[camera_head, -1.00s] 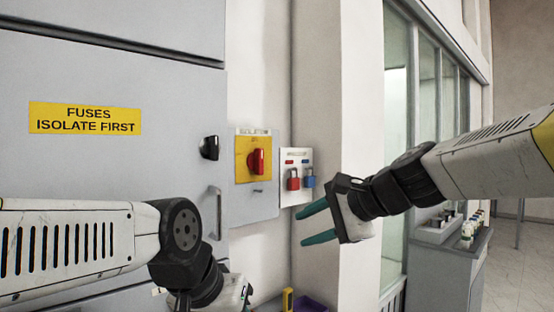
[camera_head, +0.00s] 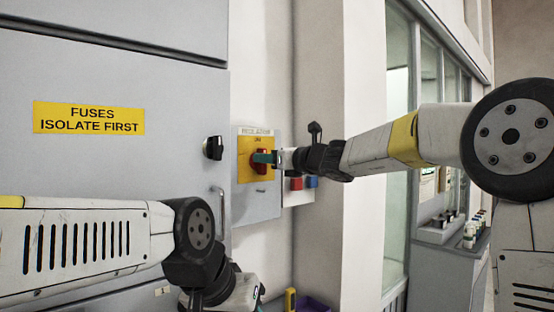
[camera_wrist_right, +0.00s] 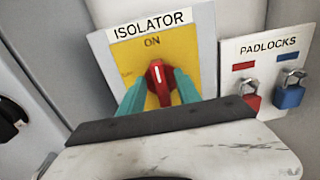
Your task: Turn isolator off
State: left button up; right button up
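The isolator is a red rotary knob (camera_head: 259,168) on a yellow plate (camera_head: 245,175) set in a grey box on the wall. In the right wrist view the knob (camera_wrist_right: 158,82) has its white mark pointing up, towards the word ON. My right gripper (camera_head: 262,158) is at the knob. Its two green fingertips (camera_wrist_right: 158,90) stand one on each side of the knob, with small gaps showing; I cannot tell whether either touches. My left gripper (camera_head: 245,295) hangs low near the cabinet, with its fingers mostly hidden.
A padlock board (camera_wrist_right: 270,65) with a red padlock (camera_wrist_right: 249,95) and a blue padlock (camera_wrist_right: 290,92) is right of the isolator. A grey cabinet (camera_head: 120,170) with a black knob (camera_head: 213,148) and a handle is on the left. A windowed wall is on the right.

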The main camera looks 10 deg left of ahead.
jog(key=shift+w+a, duration=0.4)
jog(key=shift+a, duration=0.1)
grip_shut()
